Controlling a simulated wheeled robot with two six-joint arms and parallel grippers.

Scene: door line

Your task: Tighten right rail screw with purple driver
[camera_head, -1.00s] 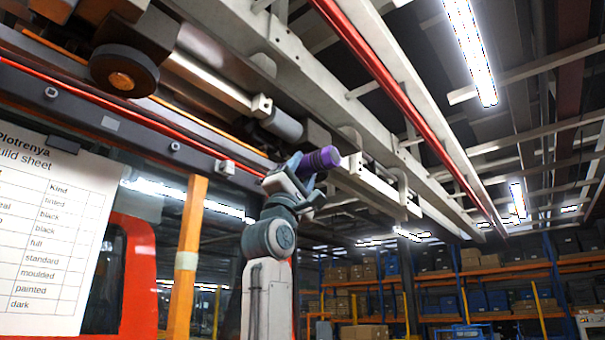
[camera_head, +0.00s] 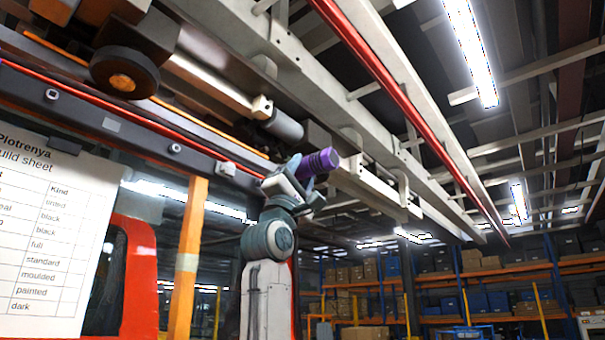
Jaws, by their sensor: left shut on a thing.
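My left gripper (camera_head: 303,170) is shut on the purple driver (camera_head: 320,161), raised in the middle of the view just under the overhead beams. The driver's ribbed purple handle points right and slightly up, with a pale tip (camera_head: 349,162) at its right end. I cannot tell whether it touches the beam behind it. A dark rail (camera_head: 110,122) runs across the left, with small round fittings on it, one at its left (camera_head: 51,94) and one further right (camera_head: 174,149); I cannot tell for sure which is the right rail screw. My right gripper is not in view.
Grey beams and a red pipe (camera_head: 400,95) run overhead. A dark wheel (camera_head: 124,72) hangs at upper left. A build sheet (camera_head: 45,240), an orange post (camera_head: 188,255) and a red-framed vehicle body (camera_head: 140,275) stand left. Stocked shelves (camera_head: 450,290) fill the right background.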

